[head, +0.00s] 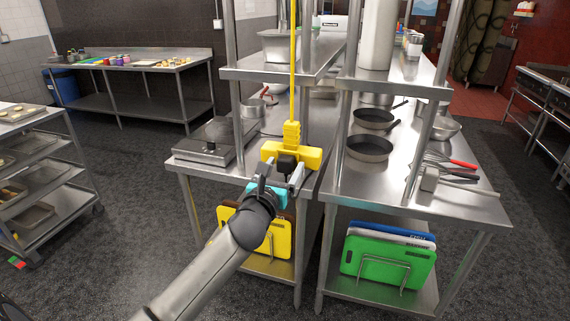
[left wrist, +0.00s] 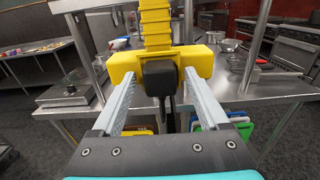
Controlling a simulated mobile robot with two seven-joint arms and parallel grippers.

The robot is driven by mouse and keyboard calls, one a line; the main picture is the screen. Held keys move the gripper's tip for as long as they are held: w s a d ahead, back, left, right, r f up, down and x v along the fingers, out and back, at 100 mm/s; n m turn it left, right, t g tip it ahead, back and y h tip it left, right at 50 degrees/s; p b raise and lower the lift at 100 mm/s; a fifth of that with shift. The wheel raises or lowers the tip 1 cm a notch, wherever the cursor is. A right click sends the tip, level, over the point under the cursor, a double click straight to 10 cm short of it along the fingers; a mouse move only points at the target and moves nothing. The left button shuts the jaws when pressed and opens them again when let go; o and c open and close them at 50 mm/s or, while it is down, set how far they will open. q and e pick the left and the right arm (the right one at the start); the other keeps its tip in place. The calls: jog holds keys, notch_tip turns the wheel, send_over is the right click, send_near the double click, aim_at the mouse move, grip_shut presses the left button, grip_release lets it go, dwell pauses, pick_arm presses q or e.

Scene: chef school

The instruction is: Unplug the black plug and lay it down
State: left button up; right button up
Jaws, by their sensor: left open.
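The black plug (left wrist: 159,78) sits at the front of the yellow hanging socket block (left wrist: 196,61), between the two fingers in the left wrist view. In the head view the plug (head: 286,163) is against the socket block (head: 310,157). My left gripper (left wrist: 160,95) is open, with one finger on each side of the plug and a visible gap to both. In the head view my left gripper (head: 283,178) is in front of the block. A dark cord seems to hang below the plug. My right gripper is not in view.
The yellow cord (head: 293,75) hangs between two steel shelf units. A scale (head: 206,147) is on the left worktop, and pans (head: 369,148) and whisks are on the right one. Cutting boards (head: 390,262) stand on lower shelves. Worktop edges lie close below the gripper.

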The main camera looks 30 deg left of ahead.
aim_at(284, 168)
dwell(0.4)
pick_arm(q)
grip_shut()
dwell(0.5)
jog(key=shift+s+d+p, duration=0.1)
jog(key=shift+p, duration=0.25)
jog(key=shift+p+v, duration=0.75)
jog(key=shift+v, duration=2.15)
